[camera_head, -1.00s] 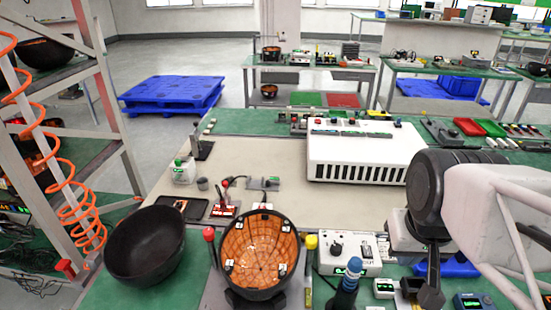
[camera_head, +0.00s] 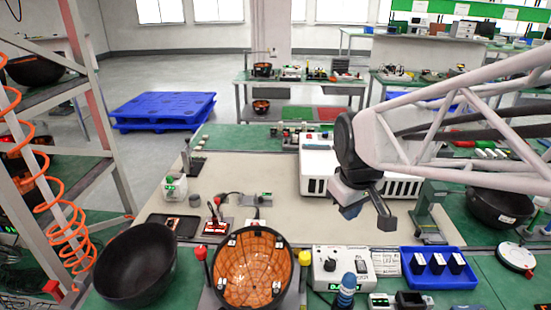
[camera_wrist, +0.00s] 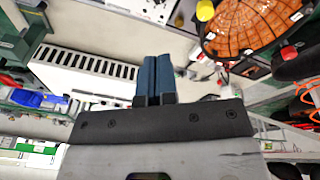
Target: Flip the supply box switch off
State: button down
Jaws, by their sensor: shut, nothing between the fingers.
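The supply box appears to be the small white box (camera_head: 342,268) with a dark knob and a lit green display, on the near bench right of the orange-lined bowl. Its switch is too small to make out clearly. My gripper (camera_head: 368,214) is above the beige mat, behind the supply box and apart from it. In the wrist view its two blue fingers (camera_wrist: 153,78) are together and hold nothing. A white panel at the top edge of the wrist view (camera_wrist: 150,9) may be part of the supply box, but it is cut off.
The orange-lined bowl (camera_head: 252,265) sits left of the supply box, with a blue-topped post (camera_head: 346,288) in front. A blue tray of black blocks (camera_head: 433,267) stands to the right. A long white slotted unit (camera_head: 314,165) is behind my gripper. The beige mat has clear room.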

jog(key=w+a+f+n, duration=0.4)
jog(key=w+a+n, duration=0.2)
jog(key=w+a, duration=0.6)
jog(key=n, duration=0.6)
send_over(254, 223)
jog(key=s, duration=0.2)
notch_tip(254, 223, down, 8)
jog(key=shift+g, duration=0.4)
jog(key=shift+s, duration=0.1)
jog(key=shift+f, duration=0.15)
jog(key=shift+w+f, duration=0.25)
jog(key=shift+f, duration=2)
jog(key=shift+w+f, duration=0.3)
jog(key=shift+f, duration=1.95)
jog(key=shift+w+f, duration=0.25)
jog(key=shift+f, duration=2)
jog(key=shift+w+f, duration=0.1)
